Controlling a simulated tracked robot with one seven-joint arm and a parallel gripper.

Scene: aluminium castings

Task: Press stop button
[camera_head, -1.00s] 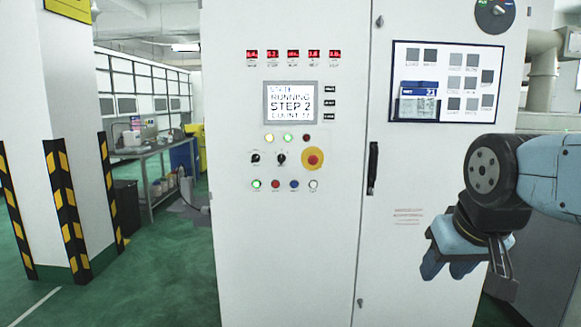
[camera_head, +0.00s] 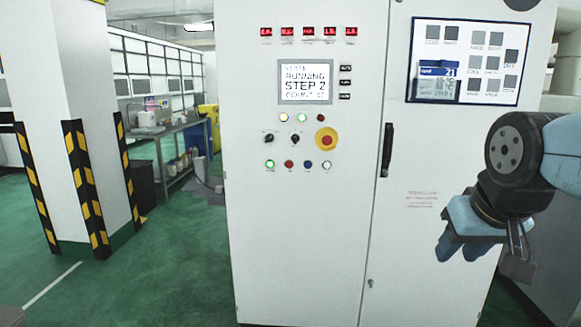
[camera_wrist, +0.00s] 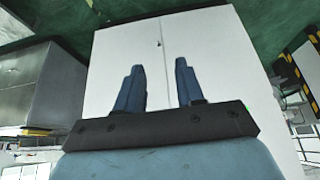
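The white control cabinet (camera_head: 300,250) stands ahead. Its lower button row has a lit green button (camera_head: 270,164), a red button (camera_head: 289,164), a blue button (camera_head: 308,164) and a white button (camera_head: 326,165); their labels are too small to read. Above right is a red mushroom button (camera_head: 326,140) on a yellow disc. The screen (camera_head: 305,82) reads running, step 2. My gripper (camera_head: 460,250) is right of and below the buttons, apart from them. In the wrist view my gripper (camera_wrist: 158,66) is open and empty, its fingers spread before white panel; no buttons show there.
A black door handle (camera_head: 387,150) sticks out right of the buttons. A striped pillar (camera_head: 85,130) and a workbench (camera_head: 175,135) stand to the left. Green floor (camera_head: 150,270) lies open at the front left.

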